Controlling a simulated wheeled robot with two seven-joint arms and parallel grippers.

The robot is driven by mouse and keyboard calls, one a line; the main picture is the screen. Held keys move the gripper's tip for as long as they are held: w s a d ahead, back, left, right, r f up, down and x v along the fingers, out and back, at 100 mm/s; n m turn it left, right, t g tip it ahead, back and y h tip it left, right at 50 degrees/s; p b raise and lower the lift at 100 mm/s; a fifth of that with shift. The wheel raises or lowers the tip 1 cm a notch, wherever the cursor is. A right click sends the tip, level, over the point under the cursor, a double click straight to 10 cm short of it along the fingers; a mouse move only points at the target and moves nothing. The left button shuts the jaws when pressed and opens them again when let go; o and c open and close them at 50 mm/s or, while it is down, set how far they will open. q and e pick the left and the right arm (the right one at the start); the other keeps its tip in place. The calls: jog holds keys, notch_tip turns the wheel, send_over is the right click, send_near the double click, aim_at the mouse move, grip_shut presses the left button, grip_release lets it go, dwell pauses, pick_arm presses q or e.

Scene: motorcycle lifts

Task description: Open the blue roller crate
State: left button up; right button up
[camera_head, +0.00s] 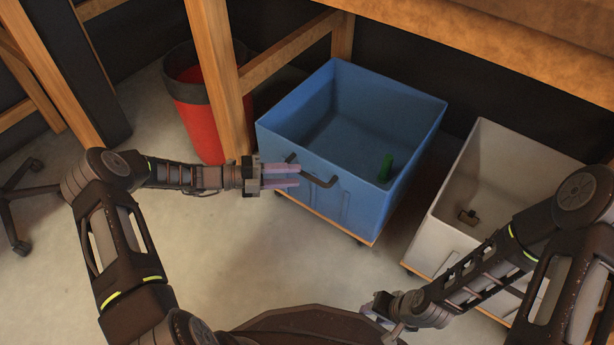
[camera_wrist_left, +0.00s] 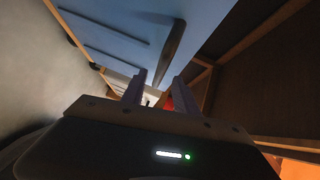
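The blue roller crate (camera_head: 318,209) stands on the floor on a wooden base with casters, partly under the wooden bench. Its top is open and a small green object (camera_head: 385,167) is inside. A dark bar handle (camera_head: 318,181) is on its front face. My left gripper (camera_head: 298,176) is at the front face by the handle's left end, with its fingers apart. In the left wrist view the fingers (camera_wrist_left: 155,90) are parted with nothing seen between them, and the handle (camera_wrist_left: 172,50) lies just beyond. My right gripper (camera_head: 378,315) is low in front of the white crate; its finger gap is unclear.
A white crate (camera_head: 435,240) stands to the right of the blue one with a small dark item (camera_head: 467,216) inside. A red bin (camera_head: 200,130) stands behind a wooden bench leg (camera_head: 217,75) at the left. The floor (camera_head: 260,265) in front is clear.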

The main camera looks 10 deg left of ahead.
aim_at(306, 174)
pick_arm(q)
jog(key=b+x, duration=0.1)
jog(key=x, duration=0.3)
jog(key=shift+w+d, duration=0.15)
jog(key=shift+d, duration=0.25)
jog(key=shift+c, duration=0.3)
jog(key=shift+f, duration=0.1)
grip_shut()
dwell(0.6)
